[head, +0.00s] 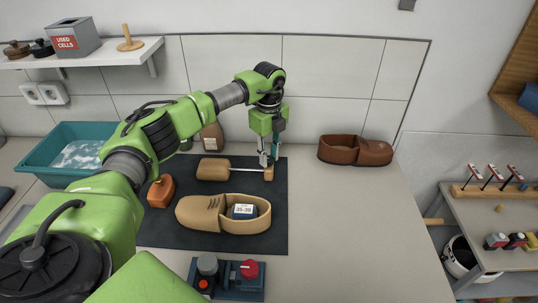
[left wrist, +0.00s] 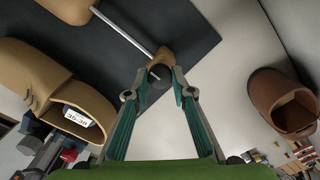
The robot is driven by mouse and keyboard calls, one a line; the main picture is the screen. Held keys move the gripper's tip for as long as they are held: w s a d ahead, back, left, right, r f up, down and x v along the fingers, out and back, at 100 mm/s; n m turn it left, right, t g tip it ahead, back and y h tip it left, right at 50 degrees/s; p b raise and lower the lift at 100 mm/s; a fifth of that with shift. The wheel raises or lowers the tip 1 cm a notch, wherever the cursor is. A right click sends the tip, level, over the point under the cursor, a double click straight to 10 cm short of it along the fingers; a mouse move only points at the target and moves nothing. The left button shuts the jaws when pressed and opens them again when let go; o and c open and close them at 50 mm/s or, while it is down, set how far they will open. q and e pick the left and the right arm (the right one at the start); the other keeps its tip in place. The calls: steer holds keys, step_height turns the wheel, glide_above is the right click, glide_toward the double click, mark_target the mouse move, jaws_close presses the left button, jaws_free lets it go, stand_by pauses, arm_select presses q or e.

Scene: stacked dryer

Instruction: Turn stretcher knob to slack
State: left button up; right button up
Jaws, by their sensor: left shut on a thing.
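The shoe stretcher lies on the dark mat (head: 160,228). It has a tan wooden toe block (head: 213,168), a thin metal rod (left wrist: 125,32) and a small wooden end piece with the knob (head: 268,174). My left gripper (head: 267,160) points down at this end. In the left wrist view its two fingers (left wrist: 160,76) are shut on the stretcher knob (left wrist: 159,71), one on each side. The fingers hide part of the knob, and no slack marking can be read. My right gripper does not show.
A tan shoe (head: 200,212) with a "35-38" block (head: 244,211) lies in front of the stretcher. A brown block (head: 161,191) is left of it. A brown shoe (head: 355,150) stands back right. A red-knobbed device (head: 249,270) sits in front.

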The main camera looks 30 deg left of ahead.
mark_target(269, 158)
arm_select(q)
steer(key=o, duration=1.1)
steer(key=shift+o, duration=0.2)
steer(key=shift+s, duration=0.1)
steer(key=shift+r, duration=0.15)
step_height(269, 158, up, 12)
